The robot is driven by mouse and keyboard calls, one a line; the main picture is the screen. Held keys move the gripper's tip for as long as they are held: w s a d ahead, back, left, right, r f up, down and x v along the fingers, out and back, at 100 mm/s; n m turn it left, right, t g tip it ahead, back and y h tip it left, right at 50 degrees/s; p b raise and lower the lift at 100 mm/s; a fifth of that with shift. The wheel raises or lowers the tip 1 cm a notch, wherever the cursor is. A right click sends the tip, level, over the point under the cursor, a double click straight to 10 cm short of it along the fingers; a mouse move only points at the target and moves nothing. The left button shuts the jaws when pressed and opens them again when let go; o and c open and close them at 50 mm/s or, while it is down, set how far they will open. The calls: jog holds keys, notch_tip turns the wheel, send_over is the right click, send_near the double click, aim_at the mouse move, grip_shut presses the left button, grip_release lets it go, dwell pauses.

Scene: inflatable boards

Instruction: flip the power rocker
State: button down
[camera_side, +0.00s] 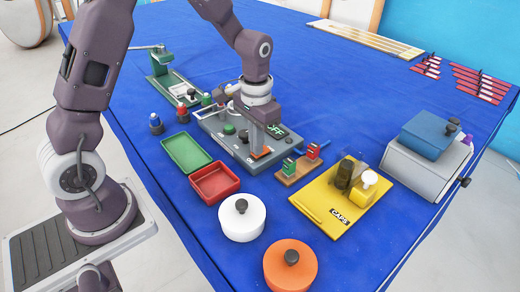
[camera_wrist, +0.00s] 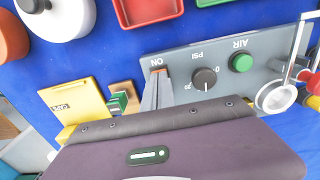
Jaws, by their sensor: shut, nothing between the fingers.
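The grey control panel (camera_side: 220,122) lies on the blue table and also shows in the wrist view (camera_wrist: 270,77). Its orange power rocker (camera_side: 262,153) sits at the panel's near end, beside the ON label in the wrist view, where a sliver of the rocker (camera_wrist: 157,69) shows. My gripper (camera_side: 259,148) is shut and empty, pointing down at the rocker. In the wrist view its fingertips (camera_wrist: 157,77) cover most of the rocker; I cannot tell whether they touch it or which way it is tilted. A green OFF readout (camera_side: 276,131) shows behind my fingers.
A black PSI knob (camera_wrist: 204,78) and a green AIR button (camera_wrist: 241,62) share the panel. Red (camera_side: 215,196) and green (camera_side: 187,168) trays lie left; a yellow CAPS board (camera_side: 328,211) lies right.

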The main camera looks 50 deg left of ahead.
jog(key=shift+r, duration=3.45)
jog(key=s+d+r+t, duration=0.2)
jog(key=s+r, duration=0.5)
jog(key=r, duration=0.2)
jog(key=s+d+r+t, duration=0.1)
jog(key=s+r+t, duration=0.1)
jog(key=s, duration=1.2)
jog(key=shift+d+r+t, duration=0.15)
jog(key=shift+d+t, duration=0.05)
jog(key=shift+t, duration=0.6)
